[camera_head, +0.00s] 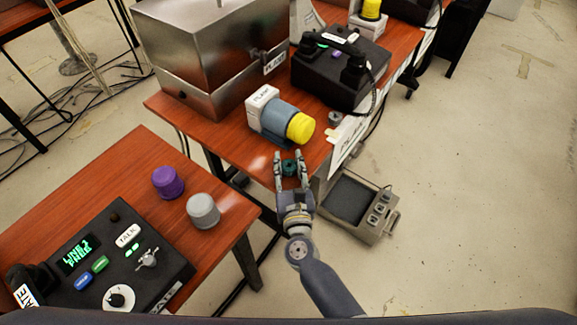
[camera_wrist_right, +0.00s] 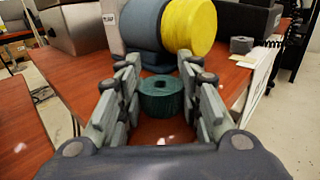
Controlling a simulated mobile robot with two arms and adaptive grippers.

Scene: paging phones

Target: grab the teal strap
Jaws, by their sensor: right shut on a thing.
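The teal strap (camera_head: 290,167) is a small dark-teal roll with a hole in its middle. It sits between the fingers of my right gripper (camera_head: 290,158), at the front edge of the far wooden table. In the right wrist view the teal strap (camera_wrist_right: 161,97) stands upright between both fingers of the right gripper (camera_wrist_right: 160,75), which is shut on it. I cannot tell whether the strap still touches the table. My left gripper is not in view.
Just beyond the strap lies a blue-grey cylinder with a yellow cap (camera_head: 300,127). A grey roll (camera_head: 335,118) lies to its right. A metal box (camera_head: 215,50) and a black phone unit (camera_head: 340,72) stand behind.

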